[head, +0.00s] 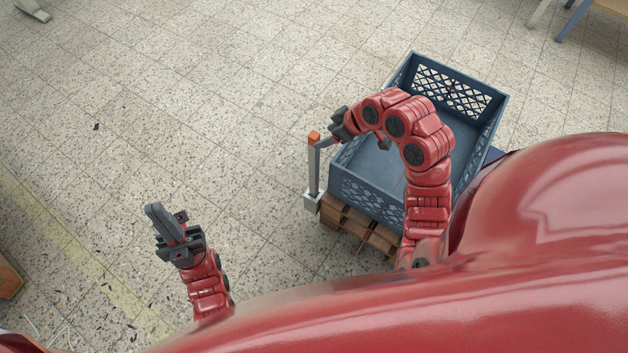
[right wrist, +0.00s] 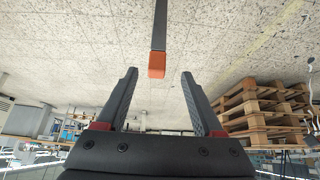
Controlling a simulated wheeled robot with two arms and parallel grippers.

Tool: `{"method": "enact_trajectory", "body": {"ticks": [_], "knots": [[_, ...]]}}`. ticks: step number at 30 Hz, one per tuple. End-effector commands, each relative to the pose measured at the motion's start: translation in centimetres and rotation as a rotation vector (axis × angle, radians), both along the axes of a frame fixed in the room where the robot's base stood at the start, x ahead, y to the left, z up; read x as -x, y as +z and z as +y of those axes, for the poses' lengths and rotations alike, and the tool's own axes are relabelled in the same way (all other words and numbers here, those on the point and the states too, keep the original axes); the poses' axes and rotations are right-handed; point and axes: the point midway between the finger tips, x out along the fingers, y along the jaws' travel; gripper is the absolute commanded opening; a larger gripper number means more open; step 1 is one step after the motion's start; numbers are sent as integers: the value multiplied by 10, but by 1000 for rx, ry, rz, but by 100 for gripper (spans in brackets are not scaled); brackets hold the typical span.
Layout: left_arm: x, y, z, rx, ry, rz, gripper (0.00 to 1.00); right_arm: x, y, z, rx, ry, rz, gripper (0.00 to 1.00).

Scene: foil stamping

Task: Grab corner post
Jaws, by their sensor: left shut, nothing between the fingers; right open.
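The corner post (head: 314,168) is a slim grey upright with an orange cap, standing at the near left corner of the pallet by the blue crate. In the right wrist view the post's orange cap (right wrist: 157,64) and grey shaft show beyond the fingertips, roughly in line with the gap. My right gripper (head: 326,142) is beside the post's upper part in the head view. It is open and empty, and its two fingers (right wrist: 160,75) stand apart in the right wrist view. My left gripper (head: 153,212) is shut and empty over the floor at the left.
A blue lattice-walled crate (head: 350,191) sits on a wooden pallet (head: 358,238) under my right arm. A stack of wooden pallets (right wrist: 250,118) shows at the right of the right wrist view.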

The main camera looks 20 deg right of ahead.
Motion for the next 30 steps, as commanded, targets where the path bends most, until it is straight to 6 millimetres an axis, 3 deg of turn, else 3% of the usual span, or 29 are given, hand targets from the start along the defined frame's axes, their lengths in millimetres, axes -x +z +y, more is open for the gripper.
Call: {"method": "enact_trajectory", "body": {"ticks": [18, 26, 30], "knots": [[0, -11, 0, 0, 0, 0, 0, -37, -59, 24, -2, 1, 3, 69], [0, -11, 0, 0, 0, 0, 0, -38, -61, 24, -1, -1, 0, 69], [0, -11, 0, 0, 0, 0, 0, -38, -60, 24, -1, -1, 0, 44]]}}
